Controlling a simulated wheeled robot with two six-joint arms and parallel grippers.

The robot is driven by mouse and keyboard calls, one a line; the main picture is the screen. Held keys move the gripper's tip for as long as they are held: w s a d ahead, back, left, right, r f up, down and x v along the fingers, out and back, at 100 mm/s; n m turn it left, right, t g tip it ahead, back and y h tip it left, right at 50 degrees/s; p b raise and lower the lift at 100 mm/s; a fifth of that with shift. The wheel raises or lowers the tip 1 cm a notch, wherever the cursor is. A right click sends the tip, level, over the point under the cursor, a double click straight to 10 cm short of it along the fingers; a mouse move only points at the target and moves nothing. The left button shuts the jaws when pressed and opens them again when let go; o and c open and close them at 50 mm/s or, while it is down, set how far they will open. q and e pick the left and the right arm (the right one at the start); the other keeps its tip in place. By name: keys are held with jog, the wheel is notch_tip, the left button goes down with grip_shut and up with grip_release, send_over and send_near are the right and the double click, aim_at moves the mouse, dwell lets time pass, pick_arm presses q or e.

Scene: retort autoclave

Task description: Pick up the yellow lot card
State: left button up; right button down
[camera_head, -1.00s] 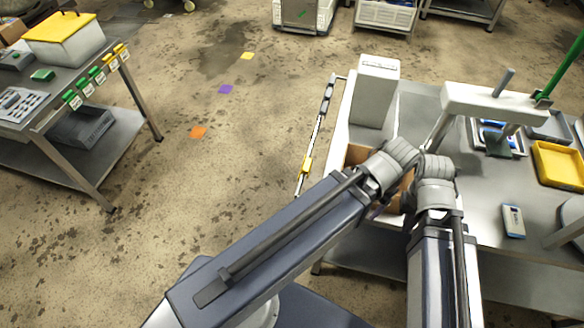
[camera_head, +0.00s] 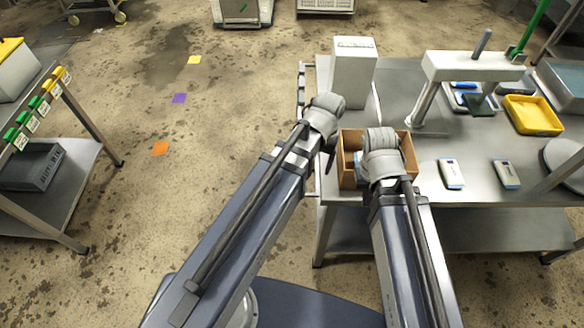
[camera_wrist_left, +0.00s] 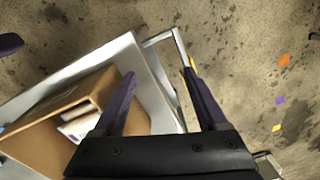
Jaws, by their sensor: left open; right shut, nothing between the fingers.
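Yellow-topped cards with white labels (camera_head: 66,77) hang beside green ones on the edge of the left table, far from my grippers. A small yellow piece (camera_wrist_left: 194,65) shows on the side rail of the right table, partly behind a finger in the left wrist view; I cannot tell whether it is a lot card. My left gripper (camera_head: 329,150) is open and empty at the right table's left edge; its spread fingers show in the wrist view (camera_wrist_left: 165,95). My right gripper (camera_head: 382,155) is over the cardboard box, its fingertips hidden in the head view.
The cardboard box (camera_head: 347,160) holds white items and stands between my arms. A white box (camera_head: 352,75), a white stand (camera_head: 470,66), a yellow tray (camera_head: 531,115) and handheld devices (camera_head: 451,173) are on the right table. The floor between the tables is open.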

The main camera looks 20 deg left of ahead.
pick_arm(q)
jog(key=w+a+f+n+b, duration=0.1)
jog(key=w+a, duration=0.1)
jog(key=w+a+f+n+b, duration=0.1)
jog(key=w+a, duration=0.1)
jog(key=w, duration=0.1)
jog(key=w+a+f+n+b, duration=0.1)
jog(key=w+a+f, duration=0.1)
jog(key=a, duration=0.1)
jog(key=shift+w+a+f+n+h, duration=0.1)
jog(key=shift+w+n+h, duration=0.2)
jog(key=shift+w+n, duration=0.1)
jog(key=f+b, duration=0.8)
jog(key=shift+s+d, duration=0.25)
jog(key=shift+r, duration=0.15)
jog(key=shift+c, duration=0.2)
grip_shut()
